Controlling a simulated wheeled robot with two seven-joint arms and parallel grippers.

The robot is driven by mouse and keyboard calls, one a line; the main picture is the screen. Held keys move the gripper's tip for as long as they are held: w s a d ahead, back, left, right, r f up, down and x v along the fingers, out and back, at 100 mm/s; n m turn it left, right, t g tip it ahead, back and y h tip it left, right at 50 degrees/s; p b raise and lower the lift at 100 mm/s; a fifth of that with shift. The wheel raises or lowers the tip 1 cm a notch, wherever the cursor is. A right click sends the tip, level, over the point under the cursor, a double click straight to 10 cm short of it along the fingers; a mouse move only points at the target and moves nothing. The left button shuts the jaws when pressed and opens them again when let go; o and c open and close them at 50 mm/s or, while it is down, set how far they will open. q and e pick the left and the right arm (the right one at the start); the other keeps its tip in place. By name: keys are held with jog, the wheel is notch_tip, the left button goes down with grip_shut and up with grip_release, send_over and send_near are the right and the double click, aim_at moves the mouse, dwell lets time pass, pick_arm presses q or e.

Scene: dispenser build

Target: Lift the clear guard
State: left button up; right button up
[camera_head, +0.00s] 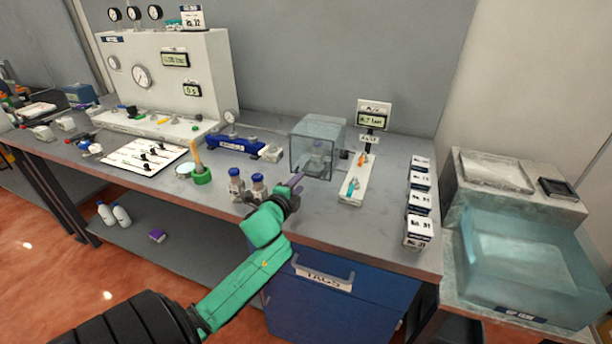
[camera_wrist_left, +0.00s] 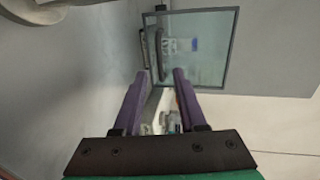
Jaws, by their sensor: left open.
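The clear guard (camera_head: 303,152) is a see-through box with dark edges on the grey bench, right of centre in the head view. A blurred pale object shows inside it. In the left wrist view one clear panel of the guard (camera_wrist_left: 214,62) faces me, with a dark upright bar like a handle (camera_wrist_left: 160,52) at its left side. My left gripper (camera_head: 297,181) is in front of the guard's lower left corner, fingers toward it. In the left wrist view its two purple fingers (camera_wrist_left: 160,78) are apart with nothing clearly between them. My right gripper is not in view.
A white strip with small levers (camera_head: 351,190) stands right of the guard, below a small display (camera_head: 372,118). Several labelled blocks (camera_head: 419,205) line the right edge. Blue-capped bottles (camera_head: 237,184) stand left of my gripper. A blue gauge fixture (camera_head: 235,142) lies behind.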

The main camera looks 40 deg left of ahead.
pick_arm(q)
jog(key=x, duration=0.6)
jog(key=shift+f, duration=0.1)
grip_shut()
dwell(1.1)
